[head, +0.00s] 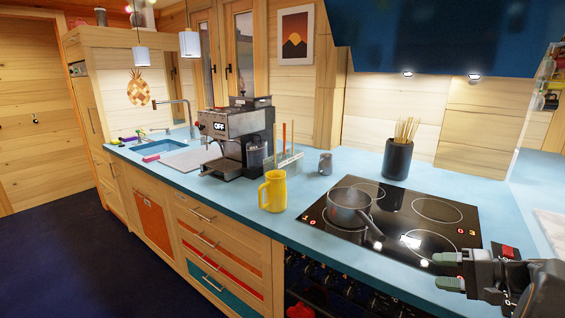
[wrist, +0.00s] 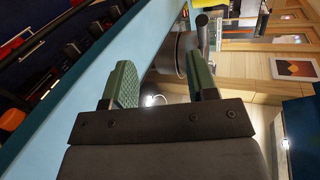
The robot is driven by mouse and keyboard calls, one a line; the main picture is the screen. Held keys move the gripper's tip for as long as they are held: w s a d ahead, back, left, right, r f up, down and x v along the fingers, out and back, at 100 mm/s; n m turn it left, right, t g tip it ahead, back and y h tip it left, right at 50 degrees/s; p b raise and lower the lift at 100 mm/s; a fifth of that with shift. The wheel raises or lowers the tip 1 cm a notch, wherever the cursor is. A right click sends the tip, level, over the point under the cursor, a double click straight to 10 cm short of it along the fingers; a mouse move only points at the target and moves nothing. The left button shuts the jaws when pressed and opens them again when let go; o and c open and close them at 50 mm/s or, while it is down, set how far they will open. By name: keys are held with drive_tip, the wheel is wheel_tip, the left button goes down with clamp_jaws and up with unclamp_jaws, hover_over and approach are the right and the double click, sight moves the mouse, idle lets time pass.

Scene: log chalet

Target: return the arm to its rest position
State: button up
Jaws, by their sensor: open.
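My gripper (head: 447,270) shows at the lower right of the head view, beside the front right corner of the cooktop, with its green-padded fingers pointing left. In the wrist view my gripper (wrist: 160,85) has its two green fingers spread apart with nothing between them. The fingers are above the blue counter edge (wrist: 140,50). The rest of my arm is mostly cut off at the right edge of the head view.
A saucepan (head: 350,206) stands on the black cooktop (head: 420,222), left of my gripper. A yellow mug (head: 272,191), a coffee machine (head: 240,138) and a dark utensil pot (head: 397,158) stand on the blue counter (head: 310,205). Floor (head: 90,260) is clear at left.

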drive_tip(key=s+a+f+g+h+p, duration=0.3)
drive_tip(key=s+a+f+g+h, duration=0.3)
drive_tip(key=s+a+h, duration=0.15)
drive_tip(key=s+a+r+n+t+h+p, duration=0.1)
drive_tip(key=s+a+r+n+h+p, duration=0.1)
drive_tip(key=a+r+n, duration=0.2)
drive_tip(key=s+a+r+n+t+h+p, duration=0.1)
drive_tip(key=s+a+r+n+h+p, duration=0.1)
drive_tip(key=a, duration=0.7)
wheel_tip(320, 180, up, 2)
drive_tip(key=shift+s+r+n+p, duration=0.3)
drive_tip(key=shift+n+p, duration=0.15)
drive_tip(key=shift+n, duration=0.45)
drive_tip(key=shift+a, duration=0.35)
drive_tip(key=shift+c, duration=0.4)
